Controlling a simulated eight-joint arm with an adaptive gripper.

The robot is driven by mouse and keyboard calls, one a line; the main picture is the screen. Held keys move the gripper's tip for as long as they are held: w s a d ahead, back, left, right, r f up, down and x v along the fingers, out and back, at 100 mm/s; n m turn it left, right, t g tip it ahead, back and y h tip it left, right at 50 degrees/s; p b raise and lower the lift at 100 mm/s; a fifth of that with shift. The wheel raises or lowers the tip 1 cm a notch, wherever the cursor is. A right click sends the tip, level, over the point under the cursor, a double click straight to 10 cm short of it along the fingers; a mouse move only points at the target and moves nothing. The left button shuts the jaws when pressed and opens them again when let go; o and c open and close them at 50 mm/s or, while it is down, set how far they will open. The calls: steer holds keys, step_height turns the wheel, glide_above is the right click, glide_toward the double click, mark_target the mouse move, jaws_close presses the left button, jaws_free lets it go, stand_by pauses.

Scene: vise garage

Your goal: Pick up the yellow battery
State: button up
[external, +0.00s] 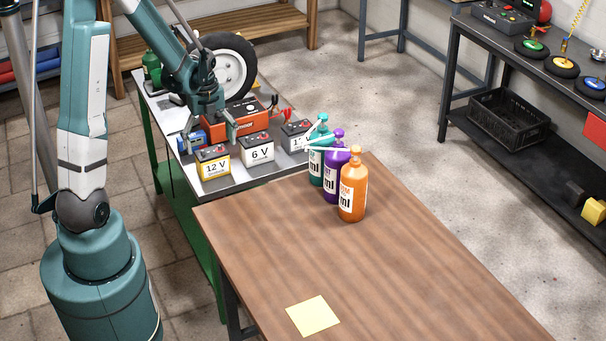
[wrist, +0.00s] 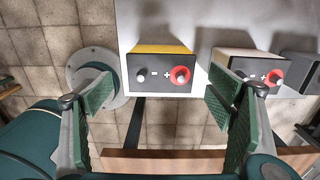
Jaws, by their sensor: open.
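The yellow battery (external: 213,164), marked 12 V, stands upright on the near edge of the grey bench top, leftmost of a row of batteries. In the wrist view its dark top (wrist: 160,76), with a grey and a red terminal and a yellow far edge, shows between and ahead of the fingers. My gripper (external: 209,138) is above and just behind the battery in the external view. In the wrist view my gripper (wrist: 160,97) is open, with nothing between its pads. The right finger partly overlaps the neighbouring battery in the picture; I cannot tell whether they touch.
A white 6 V battery (external: 257,149) stands close to the right, with another white battery (external: 297,134) beyond it. An orange-red device (external: 245,114) and a wheel (external: 229,66) are behind. Several bottles (external: 352,190) stand on the wooden table (external: 400,265), which is otherwise mostly clear.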

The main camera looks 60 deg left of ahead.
mark_target(211, 152)
steer(key=shift+f, duration=0.7)
steer(key=shift+f+b, duration=0.85)
steer(key=shift+f, duration=1.75)
steer(key=c, duration=1.6)
steer(key=shift+r, duration=0.15)
steer(key=shift+r+p, duration=1.2)
steer(key=shift+r, duration=3.7)
